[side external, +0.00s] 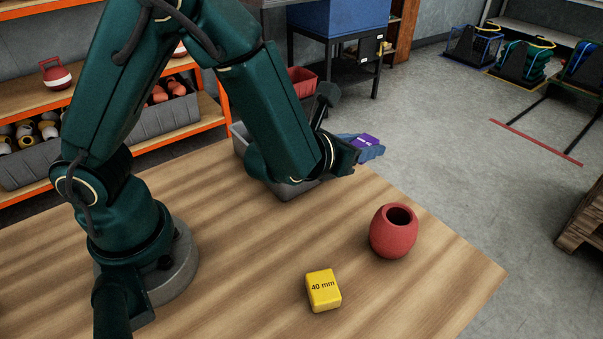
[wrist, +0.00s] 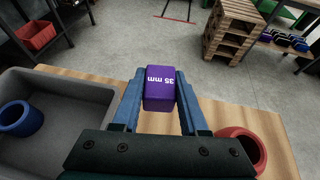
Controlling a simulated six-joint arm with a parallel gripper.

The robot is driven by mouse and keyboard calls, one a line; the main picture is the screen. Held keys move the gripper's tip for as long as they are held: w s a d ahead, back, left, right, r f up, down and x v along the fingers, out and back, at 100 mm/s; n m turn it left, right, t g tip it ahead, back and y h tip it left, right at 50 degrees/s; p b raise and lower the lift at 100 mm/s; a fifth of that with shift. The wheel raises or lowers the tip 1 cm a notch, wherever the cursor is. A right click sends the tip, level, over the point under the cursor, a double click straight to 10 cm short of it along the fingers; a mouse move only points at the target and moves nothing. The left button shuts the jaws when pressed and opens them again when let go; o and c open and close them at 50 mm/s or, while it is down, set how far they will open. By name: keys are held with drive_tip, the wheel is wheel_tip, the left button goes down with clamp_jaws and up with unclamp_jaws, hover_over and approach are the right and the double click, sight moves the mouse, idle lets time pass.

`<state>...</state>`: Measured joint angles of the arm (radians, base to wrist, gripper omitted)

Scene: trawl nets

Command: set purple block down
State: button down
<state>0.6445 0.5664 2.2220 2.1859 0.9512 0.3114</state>
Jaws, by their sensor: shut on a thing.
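The purple block (wrist: 159,87), marked "35 mm", is between the two blue fingers of my gripper (wrist: 159,92) in the wrist view. My gripper is shut on it. In the side external view the block (side external: 365,140) shows at the end of my gripper (side external: 368,147), held in the air past the far side of the arm, near the table's far edge. The fingers cover the block's sides, and its underside is hidden.
A yellow block (side external: 323,290) marked "40 mm" and a red hollow pot (side external: 393,231) stand on the wooden table (side external: 240,290). The table between bin and pot has free room.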

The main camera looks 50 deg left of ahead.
wheel_tip(320, 180, up, 5)
drive_tip(key=shift+r, duration=0.15)
drive_tip(key=shift+a+r, duration=0.2)
drive_tip(key=shift+r, duration=0.1)
drive_tip(key=s+a+n+g+y, duration=0.2)
drive_tip(key=a+n+y, duration=0.2)
drive_tip(key=a, duration=0.4)
drive_tip(key=n+g+y, duration=0.7)
drive_tip(key=n+g, duration=0.5)
hover_over(200, 172)
drive_tip(key=shift+t, duration=0.3)
drive_tip(key=shift+d+f, duration=0.1)
drive_tip(key=shift+f, duration=7.45)
drive_tip(key=shift+f, duration=0.15)
drive_tip(key=shift+c, duration=2.2)
unclamp_jaws()
